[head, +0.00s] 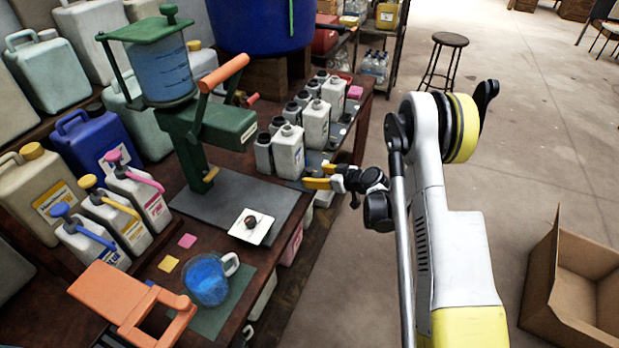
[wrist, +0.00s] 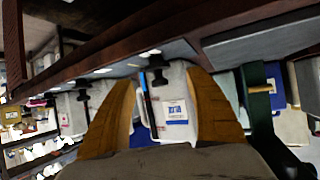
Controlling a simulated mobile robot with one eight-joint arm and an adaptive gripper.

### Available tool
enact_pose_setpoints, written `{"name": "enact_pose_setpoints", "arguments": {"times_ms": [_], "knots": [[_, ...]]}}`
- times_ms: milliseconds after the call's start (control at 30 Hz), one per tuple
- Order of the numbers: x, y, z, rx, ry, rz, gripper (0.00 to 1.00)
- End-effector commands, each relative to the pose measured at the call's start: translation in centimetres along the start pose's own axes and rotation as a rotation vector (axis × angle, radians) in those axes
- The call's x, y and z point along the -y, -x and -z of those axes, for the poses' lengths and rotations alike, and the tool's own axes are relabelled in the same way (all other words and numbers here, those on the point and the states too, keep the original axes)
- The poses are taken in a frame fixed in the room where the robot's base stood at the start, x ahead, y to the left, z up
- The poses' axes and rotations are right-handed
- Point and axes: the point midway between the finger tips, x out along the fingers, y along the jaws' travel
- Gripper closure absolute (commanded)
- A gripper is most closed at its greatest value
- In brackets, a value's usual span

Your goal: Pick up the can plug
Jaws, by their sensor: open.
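A small dark brown round piece (head: 250,222), which looks like the can plug, rests on a white square dish (head: 262,236) on the bench. My gripper (head: 318,177) has yellow fingers and is open and empty, to the right of the dish and above it, beside the small white cans. In the wrist view my gripper (wrist: 162,95) shows its two fingers apart. Between them, in the background, is a white can with a label (wrist: 172,108). I cannot make out the plug in the wrist view.
A green press (head: 225,125) with an orange handle stands behind the dish. Several white cans (head: 290,150) with dark caps stand near my gripper. A cardboard box (head: 575,275) sits on the floor.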

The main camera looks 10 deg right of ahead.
Motion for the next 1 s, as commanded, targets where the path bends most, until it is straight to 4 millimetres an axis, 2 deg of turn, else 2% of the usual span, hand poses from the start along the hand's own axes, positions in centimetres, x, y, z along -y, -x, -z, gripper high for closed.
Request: {"name": "enact_pose_setpoints", "arguments": {"times_ms": [267,500,567,633,667,1000], "knots": [[-0.2,-4.3,-0.2,-0.001,0.001,0.002,0.36],[-0.3,-4.5,0.0,-0.001,0.0,0.0,0.36],[-0.3,-4.5,0.0,-0.001,0.0,0.0,0.53],[-0.3,-4.5,0.0,-0.001,0.0,0.0,0.75],[-0.3,-4.5,0.0,-0.001,0.0,0.0,0.78],[-0.3,-4.4,0.1,-0.001,0.0,0.0,0.78]]}}
